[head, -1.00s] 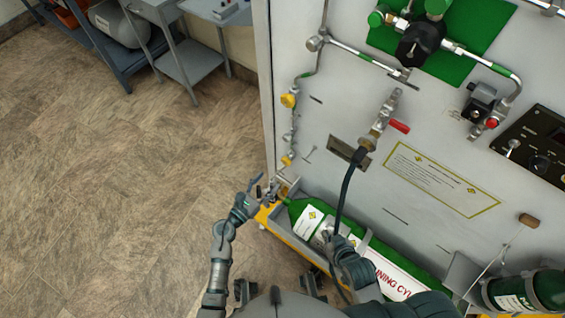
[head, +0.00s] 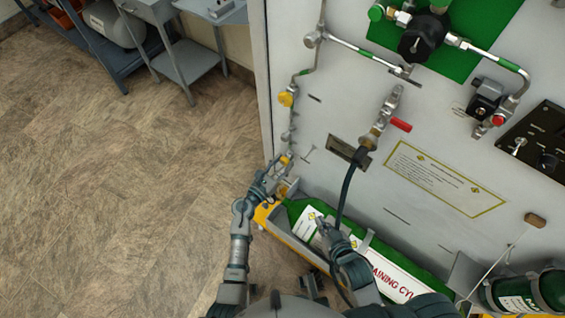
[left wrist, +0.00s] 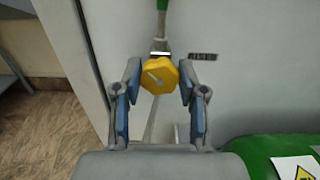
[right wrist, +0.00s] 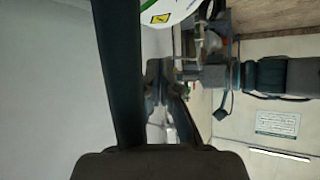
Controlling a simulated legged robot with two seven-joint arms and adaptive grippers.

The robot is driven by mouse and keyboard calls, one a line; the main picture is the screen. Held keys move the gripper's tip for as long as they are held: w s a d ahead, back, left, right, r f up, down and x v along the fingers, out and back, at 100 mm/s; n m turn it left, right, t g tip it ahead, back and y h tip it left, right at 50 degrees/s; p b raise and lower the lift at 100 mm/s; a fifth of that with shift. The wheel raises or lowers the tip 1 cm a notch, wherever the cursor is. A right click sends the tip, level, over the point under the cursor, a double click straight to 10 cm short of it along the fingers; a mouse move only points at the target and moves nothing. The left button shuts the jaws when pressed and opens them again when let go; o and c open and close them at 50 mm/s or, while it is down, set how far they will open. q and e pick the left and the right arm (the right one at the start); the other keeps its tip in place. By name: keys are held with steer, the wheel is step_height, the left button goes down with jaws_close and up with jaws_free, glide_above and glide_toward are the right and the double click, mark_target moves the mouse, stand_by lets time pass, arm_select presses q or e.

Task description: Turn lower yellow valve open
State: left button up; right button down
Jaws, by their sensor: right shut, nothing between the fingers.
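The lower yellow valve (head: 285,160) is on the thin pipe near the grey panel's left edge. A second yellow valve (head: 286,99) sits higher on that pipe. My left gripper (head: 273,168) is just below and left of the lower valve. In the left wrist view a yellow knob with a pointer (left wrist: 158,76) appears between the open fingertips (left wrist: 158,72), with narrow gaps either side. I cannot tell which valve this knob is, or its depth from the fingers. My right gripper (head: 321,224) is shut and empty, over the green cylinder.
The green cylinder (head: 297,209) lies in a yellow-edged holder (head: 303,250) below the panel. A black hose (head: 345,197) hangs from the fitting with a red handle (head: 401,125). The black regulator knob (head: 422,38) is higher. Open floor lies left; grey tables (head: 180,55) stand behind.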

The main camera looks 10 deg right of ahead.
arm_select(q)
steer(key=c, duration=0.4)
steer(key=shift+c, duration=0.2)
steer(key=n+p, duration=0.2)
steer(key=n, duration=0.3)
steer(key=shift+w+a+p, duration=0.1)
steer(key=shift+p, duration=0.3)
arm_select(e)
steer(key=s+d+f+g, duration=0.1)
steer(key=s, duration=0.1)
steer(key=s+d+f+g+h, duration=0.1)
steer(key=s+g, duration=0.1)
steer(key=s, duration=0.1)
steer(key=s+d+f+g, duration=0.1)
steer(key=s+g, duration=0.1)
steer(key=s, duration=0.1)
steer(key=shift+f+h, duration=0.25)
steer(key=shift+h, duration=0.05)
arm_select(q)
steer(key=shift+n, duration=1)
arm_select(e)
steer(key=shift+s+d+f+g, duration=0.1)
steer(key=shift+s+d+g, duration=0.1)
steer(key=shift+s+g, duration=0.35)
steer(key=shift+s+d+f+g, duration=0.1)
steer(key=shift+s+d+g, duration=0.1)
steer(key=shift+s+g, duration=0.3)
steer(key=shift+s, duration=0.1)
arm_select(q)
steer(key=o, duration=1.1)
